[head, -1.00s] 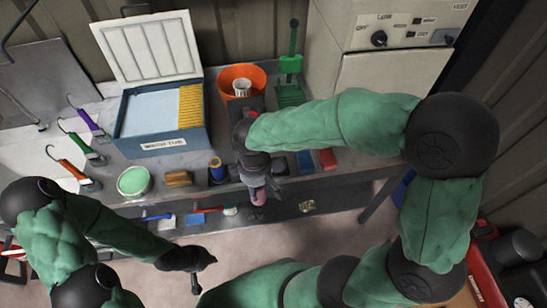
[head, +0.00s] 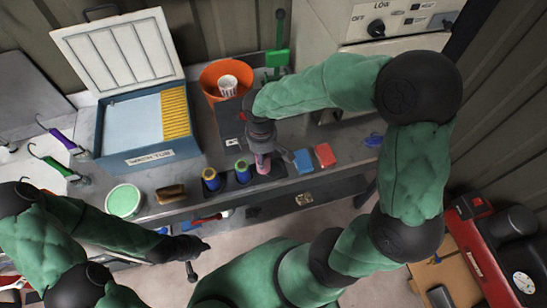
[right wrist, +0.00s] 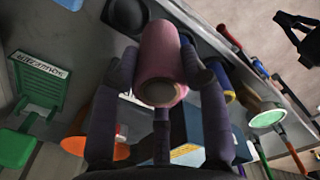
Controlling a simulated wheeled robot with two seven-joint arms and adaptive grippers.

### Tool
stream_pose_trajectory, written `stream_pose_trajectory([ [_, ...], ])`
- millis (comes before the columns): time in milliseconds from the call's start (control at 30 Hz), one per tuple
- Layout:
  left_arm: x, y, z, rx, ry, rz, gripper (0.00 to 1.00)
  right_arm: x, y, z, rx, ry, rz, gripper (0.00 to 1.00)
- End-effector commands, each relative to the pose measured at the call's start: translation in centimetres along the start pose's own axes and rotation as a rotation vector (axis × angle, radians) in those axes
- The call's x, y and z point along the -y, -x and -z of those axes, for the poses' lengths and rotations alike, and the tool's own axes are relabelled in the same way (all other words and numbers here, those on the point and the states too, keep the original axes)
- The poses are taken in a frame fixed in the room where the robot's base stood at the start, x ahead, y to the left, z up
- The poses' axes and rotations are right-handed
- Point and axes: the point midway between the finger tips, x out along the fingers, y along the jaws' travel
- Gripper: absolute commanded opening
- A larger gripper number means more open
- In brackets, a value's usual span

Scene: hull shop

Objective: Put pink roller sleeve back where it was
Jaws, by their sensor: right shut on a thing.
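The pink roller sleeve (head: 263,164) is upright or nearly so below my right gripper (head: 263,150). In the right wrist view the sleeve (right wrist: 160,55) sits between the two fingers of that gripper (right wrist: 160,72), which is shut on it. In the head view it appears over the right part of a dark base at the bench's front edge, right of a yellow-and-blue spool (head: 211,179) and a green-and-blue spool (head: 242,172). I cannot tell whether it touches the base. My left gripper (head: 200,260) is empty, fingers apart, in front of the bench.
A blue block (head: 302,161) and a red block (head: 324,155) lie close right of the sleeve. An orange bucket (head: 211,77), a blue box (head: 148,158) and a green-topped tin (head: 124,201) stand on the bench. A lower shelf shows below the front edge.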

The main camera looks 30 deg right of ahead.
Motion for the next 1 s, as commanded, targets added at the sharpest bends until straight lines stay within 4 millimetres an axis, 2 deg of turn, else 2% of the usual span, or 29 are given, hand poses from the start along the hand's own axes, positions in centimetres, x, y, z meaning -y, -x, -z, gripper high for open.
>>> stream_pose_trajectory([
  [100,0.1,-0.3,0.0,0.0,0.0,0.0,0.0,-1.6,-2.2,-1.2,0.003,-0.004,0.003,0.09],
  [300,0.2,-0.6,0.0,0.0,0.0,0.0,0.0,-3.4,-4.6,-2.2,0.001,-0.002,0.001,0.09],
  [567,0.2,-0.7,0.0,0.0,0.0,0.0,0.0,-4.2,-5.8,-2.7,0.001,-0.001,0.001,0.09],
  [800,0.4,-1.1,0.1,0.0,0.0,0.0,0.0,-4.4,-9.0,-2.9,0.001,0.001,0.002,0.09],
  [1000,0.4,-1.1,0.1,0.0,0.0,0.0,0.0,-4.5,-9.1,-2.9,-0.001,0.0,-0.001,0.09],
])
